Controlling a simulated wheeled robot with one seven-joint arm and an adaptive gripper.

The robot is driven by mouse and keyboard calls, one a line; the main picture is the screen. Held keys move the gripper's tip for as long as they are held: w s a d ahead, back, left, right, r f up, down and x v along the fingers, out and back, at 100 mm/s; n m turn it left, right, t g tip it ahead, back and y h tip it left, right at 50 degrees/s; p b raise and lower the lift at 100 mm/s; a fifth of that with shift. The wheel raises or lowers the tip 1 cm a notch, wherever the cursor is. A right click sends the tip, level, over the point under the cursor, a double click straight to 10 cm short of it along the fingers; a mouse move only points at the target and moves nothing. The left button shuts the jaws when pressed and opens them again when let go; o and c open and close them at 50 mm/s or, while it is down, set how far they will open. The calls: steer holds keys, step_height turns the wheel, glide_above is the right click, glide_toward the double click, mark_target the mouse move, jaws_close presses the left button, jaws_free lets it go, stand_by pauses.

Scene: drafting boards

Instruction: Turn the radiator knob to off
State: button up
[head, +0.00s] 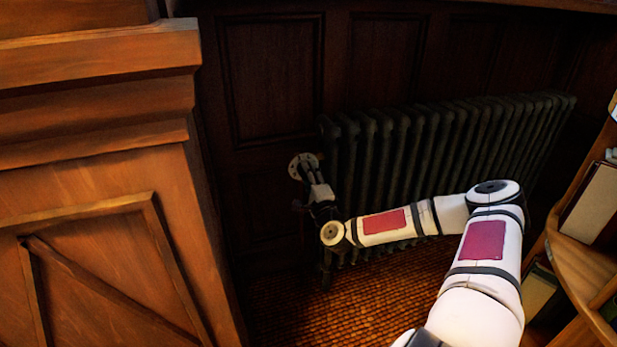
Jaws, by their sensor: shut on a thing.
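The radiator knob (302,162) shows as a small pale round face with dark marks, beside the upper left end of the dark ribbed radiator (440,145). My gripper (309,171) reaches up to it from below right. The fingers are shut on the knob and overlap its lower right part. The knob's setting is too small to read, and the exact finger contact is hard to make out.
A wooden cabinet (90,180) fills the left side, close to my gripper. Dark wall panelling (270,75) stands behind the radiator. A wooden shelf (583,265) with books is at the right edge. A woven brown floor (330,305) lies open below my arm.

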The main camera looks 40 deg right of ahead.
steer(key=shift+m, duration=0.3)
steer(key=o, duration=1.1)
steer(key=shift+o, duration=0.2)
steer(key=v, duration=1.2)
